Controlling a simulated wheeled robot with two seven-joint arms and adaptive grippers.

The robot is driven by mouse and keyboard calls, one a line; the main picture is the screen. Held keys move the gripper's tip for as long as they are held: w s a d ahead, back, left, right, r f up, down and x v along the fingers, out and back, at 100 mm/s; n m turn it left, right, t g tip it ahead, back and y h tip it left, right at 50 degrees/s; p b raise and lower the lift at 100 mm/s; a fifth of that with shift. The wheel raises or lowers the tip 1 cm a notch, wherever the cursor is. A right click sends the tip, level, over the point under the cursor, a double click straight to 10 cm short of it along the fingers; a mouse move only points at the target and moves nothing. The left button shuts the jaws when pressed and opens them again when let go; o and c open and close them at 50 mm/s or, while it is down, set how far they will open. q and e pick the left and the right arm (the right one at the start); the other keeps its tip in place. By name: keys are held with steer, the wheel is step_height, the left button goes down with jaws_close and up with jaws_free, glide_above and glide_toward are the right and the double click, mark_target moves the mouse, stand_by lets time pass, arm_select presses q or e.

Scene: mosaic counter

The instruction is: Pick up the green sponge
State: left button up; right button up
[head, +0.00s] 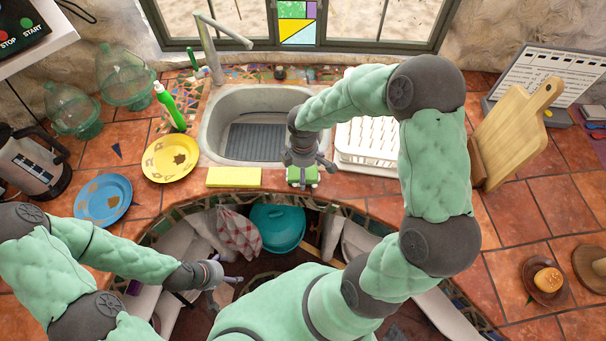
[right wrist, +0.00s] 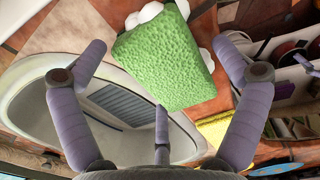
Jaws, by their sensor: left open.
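The green sponge (right wrist: 160,58) lies in the right wrist view between the spread fingers, beyond their tips, with white rounded shapes showing at its edges. In the head view only small green parts of the sponge (head: 312,174) show under my right gripper (head: 304,168), which hides most of it. My right gripper is open over the sponge, at the sink's front right corner; no finger is seen closed on it. My left gripper (head: 217,274) is open and empty, low in front of the counter, far from the sponge.
The grey sink (head: 213,135) is left of the sponge, and a white dish rack (head: 352,165) is right. A yellow sponge (head: 233,177) lies at the counter's front edge. Yellow (head: 170,158) and blue plates (head: 103,200), and a green bottle (head: 170,106), stand to the left.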

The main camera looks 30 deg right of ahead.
steer(key=c, duration=0.6)
steer(key=shift+r, duration=0.15)
steer(key=shift+r, duration=0.25)
step_height(320, 180, up, 2)
steer(key=shift+r+p, duration=0.1)
steer(key=shift+p, duration=0.3)
steer(key=s+a+r+p, duration=0.2)
steer(key=s+a+r, duration=0.7)
steer(key=s+r, duration=0.1)
steer(key=shift+a, duration=0.4)
